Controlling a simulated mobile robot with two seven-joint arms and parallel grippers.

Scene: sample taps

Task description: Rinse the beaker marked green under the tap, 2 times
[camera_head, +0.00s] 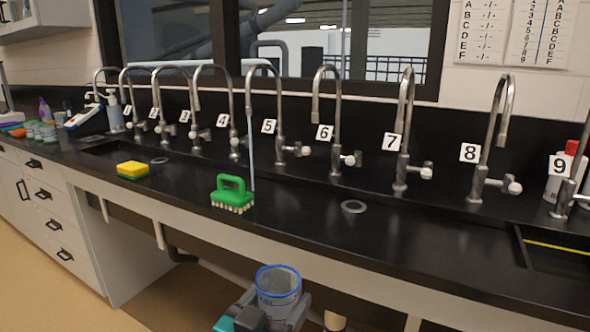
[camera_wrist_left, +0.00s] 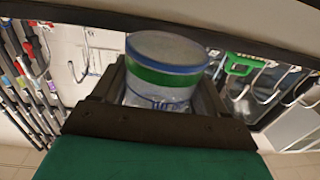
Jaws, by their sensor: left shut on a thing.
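My left gripper (camera_head: 276,309) is shut on a clear beaker (camera_head: 279,284) with a blue rim, at the bottom of the head view, in front of the counter's edge. In the left wrist view the beaker (camera_wrist_left: 163,102) shows a green band below its rim, between the fingers. It looks roughly upright. A row of curved steel taps stands along the back of the black counter. A thin pale-blue stream (camera_head: 251,155) falls from the tap marked 5 (camera_head: 279,110) to the counter, away from the beaker. My right gripper is not in view.
A green brush (camera_head: 232,191) lies on the counter (camera_head: 420,235) just left of the stream. A yellow sponge (camera_head: 132,168) is farther left. A round drain (camera_head: 353,206) lies right of the stream. Bottles and small containers stand at the far left.

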